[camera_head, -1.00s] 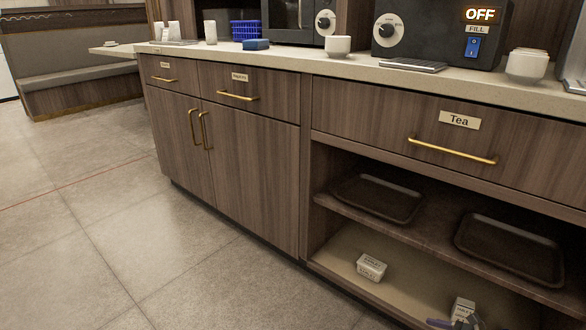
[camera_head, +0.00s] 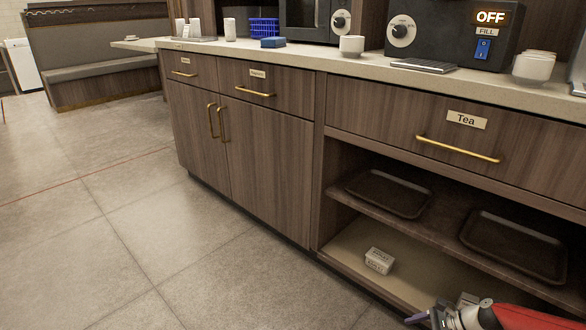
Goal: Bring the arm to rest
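My gripper (camera_head: 424,318) shows at the bottom right of the head view, in front of the open lower shelf. Its dark fingers point left, and a red and grey part of my arm runs off to the right edge. The fingers are small and partly cut off, so I cannot tell whether they are open or shut. A small white box (camera_head: 379,260) with print stands on the lower shelf (camera_head: 352,247), apart from my gripper.
Two dark trays (camera_head: 389,193) (camera_head: 513,246) lie on the upper shelf. A drawer labelled Tea (camera_head: 455,145) is shut above. The counter (camera_head: 400,76) carries a white cup (camera_head: 351,46), stacked bowls (camera_head: 533,67) and a dark machine reading OFF (camera_head: 452,35). The floor (camera_head: 150,240) at left is clear.

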